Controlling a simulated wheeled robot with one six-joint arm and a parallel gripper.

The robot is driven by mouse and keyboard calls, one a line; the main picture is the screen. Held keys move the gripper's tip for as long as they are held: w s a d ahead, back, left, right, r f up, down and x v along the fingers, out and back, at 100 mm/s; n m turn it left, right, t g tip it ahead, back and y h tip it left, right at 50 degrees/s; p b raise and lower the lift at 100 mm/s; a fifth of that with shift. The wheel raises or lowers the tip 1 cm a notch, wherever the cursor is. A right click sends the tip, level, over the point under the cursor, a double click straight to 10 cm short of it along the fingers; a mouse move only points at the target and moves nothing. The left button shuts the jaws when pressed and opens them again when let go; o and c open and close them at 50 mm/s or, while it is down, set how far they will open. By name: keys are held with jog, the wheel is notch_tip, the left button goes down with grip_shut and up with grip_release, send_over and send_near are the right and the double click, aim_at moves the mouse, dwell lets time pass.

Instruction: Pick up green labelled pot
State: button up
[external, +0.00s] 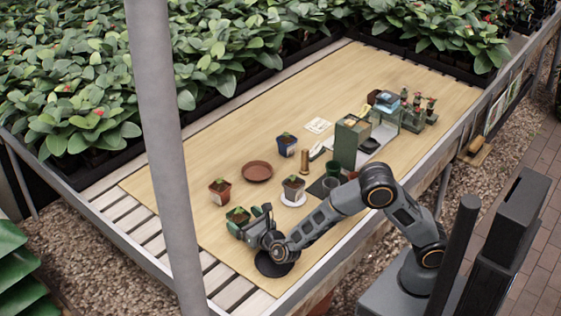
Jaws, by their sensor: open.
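A small potted plant with a green-looking pot (238,215) stands near the front left of the wooden table board, seen in the external view. My gripper (250,219) is low at this pot, with its jaws open. The gripper hides part of the pot, so I cannot tell whether the fingers are around it or just beside it. Other small potted plants stand close by: one in a reddish-brown pot (220,191), one with a white or pale label (293,187) on a white saucer (293,200), and one in a blue pot (287,146).
A black round disc (272,266) lies under my wrist. The board's left part is clear. A grey post (165,150) crosses the view.

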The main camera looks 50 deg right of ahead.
aim_at(232, 211)
jog(key=shift+w+d+f, duration=0.1)
jog(key=shift+w+f, duration=0.1)
jog(key=shift+w, duration=0.55)
jog(key=shift+w+d+f, duration=0.1)
jog(key=shift+w+f, duration=0.05)
jog(key=shift+w, duration=0.6)
jog(key=c, duration=1)
